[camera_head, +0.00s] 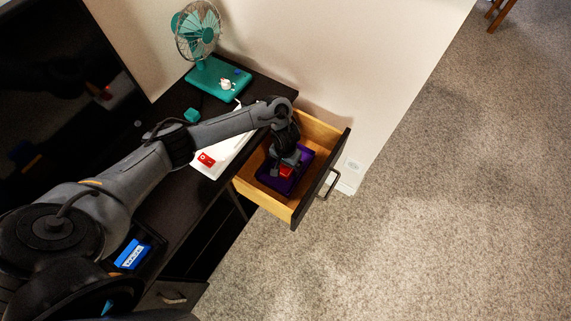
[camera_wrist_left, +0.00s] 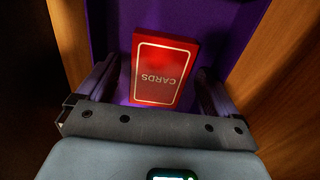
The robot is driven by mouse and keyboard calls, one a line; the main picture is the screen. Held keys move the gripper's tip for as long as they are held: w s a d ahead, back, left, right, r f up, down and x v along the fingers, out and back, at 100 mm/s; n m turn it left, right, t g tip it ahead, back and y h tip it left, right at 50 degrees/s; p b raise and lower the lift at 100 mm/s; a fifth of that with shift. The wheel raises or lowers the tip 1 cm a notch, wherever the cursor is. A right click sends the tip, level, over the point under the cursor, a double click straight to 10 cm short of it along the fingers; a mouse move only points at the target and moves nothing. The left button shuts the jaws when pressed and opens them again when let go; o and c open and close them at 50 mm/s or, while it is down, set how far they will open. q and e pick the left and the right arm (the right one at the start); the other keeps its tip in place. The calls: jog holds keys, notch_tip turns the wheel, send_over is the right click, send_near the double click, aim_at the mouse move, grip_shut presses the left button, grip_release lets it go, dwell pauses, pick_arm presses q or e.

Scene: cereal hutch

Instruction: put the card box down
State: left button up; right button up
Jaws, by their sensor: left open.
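A red card box (camera_wrist_left: 163,72) marked "CARDS" lies in a purple tray (camera_wrist_left: 112,22) in the wrist view. In the head view the card box (camera_head: 287,171) shows as a small red patch in the purple tray (camera_head: 266,178), inside the open wooden drawer (camera_head: 318,131). My left gripper (camera_head: 284,163) reaches down into the drawer over the box. In the wrist view its fingers (camera_wrist_left: 157,82) stand open, one on each side of the box, with gaps visible. My right gripper does not show.
The drawer's wooden walls stand close on both sides of the gripper. On the dark desk are a white board (camera_head: 232,152) with a red item (camera_head: 206,159), a teal fan (camera_head: 200,32) and a teal block (camera_head: 191,115). A blue box (camera_head: 131,254) sits lower left.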

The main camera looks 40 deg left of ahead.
aim_at(285, 167)
pick_arm(q)
notch_tip(285, 167, up, 12)
jog(key=p, duration=0.8)
jog(key=shift+p, duration=0.4)
jog(key=shift+f, duration=0.1)
